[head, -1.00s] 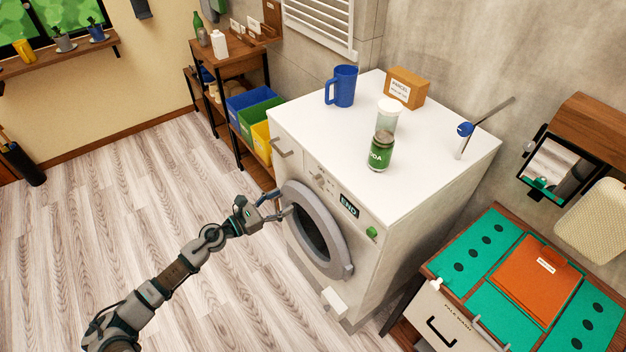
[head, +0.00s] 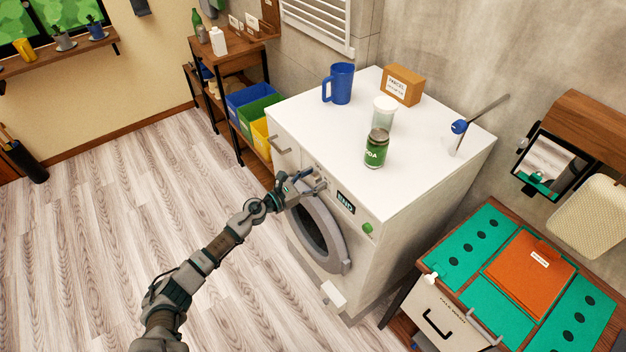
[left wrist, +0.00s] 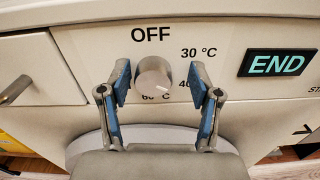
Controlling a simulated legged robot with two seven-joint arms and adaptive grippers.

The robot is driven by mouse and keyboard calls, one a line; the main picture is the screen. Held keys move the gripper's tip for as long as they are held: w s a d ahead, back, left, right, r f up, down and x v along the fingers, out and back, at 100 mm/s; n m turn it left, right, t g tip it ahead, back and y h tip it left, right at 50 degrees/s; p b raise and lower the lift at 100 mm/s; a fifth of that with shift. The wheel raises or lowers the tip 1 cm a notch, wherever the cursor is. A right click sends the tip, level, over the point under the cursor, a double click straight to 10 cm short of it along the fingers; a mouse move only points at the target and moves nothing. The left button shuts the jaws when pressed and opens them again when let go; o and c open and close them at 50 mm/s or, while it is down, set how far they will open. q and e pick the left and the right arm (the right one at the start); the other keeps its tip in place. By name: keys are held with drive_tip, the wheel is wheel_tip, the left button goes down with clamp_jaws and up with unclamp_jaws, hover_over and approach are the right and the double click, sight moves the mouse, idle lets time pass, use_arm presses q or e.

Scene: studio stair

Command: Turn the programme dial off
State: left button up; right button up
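The washing machine (head: 385,225) stands against the wall, its front facing my left arm. In the left wrist view its programme dial (left wrist: 153,77) is a round metal knob on the front panel. OFF is printed above the dial, with 30 °C, 40 and 60 °C to its right and below. The dial's pointer mark is too unclear to read. The display (left wrist: 277,64) reads END. My left gripper (left wrist: 158,88) is open, with one blue-padded finger on each side of the dial and gaps showing. In the head view the left gripper (head: 308,184) covers the dial. My right gripper is not in view.
The round door (head: 318,235) is below the dial. A drawer handle (left wrist: 15,89) is left of it.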

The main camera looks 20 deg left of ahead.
use_arm(q)
drive_tip(key=c, duration=0.4)
drive_tip(key=shift+a+f, duration=0.1)
drive_tip(key=shift+a, duration=0.15)
drive_tip(key=c, duration=0.4)
drive_tip(key=shift+a, duration=0.2)
drive_tip(key=shift+c, duration=1.3)
drive_tip(key=shift+a+f, duration=0.15)
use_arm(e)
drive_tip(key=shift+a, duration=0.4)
use_arm(q)
drive_tip(key=shift+d, duration=0.25)
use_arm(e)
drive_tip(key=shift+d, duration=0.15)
use_arm(q)
drive_tip(key=shift+n, duration=0.3)
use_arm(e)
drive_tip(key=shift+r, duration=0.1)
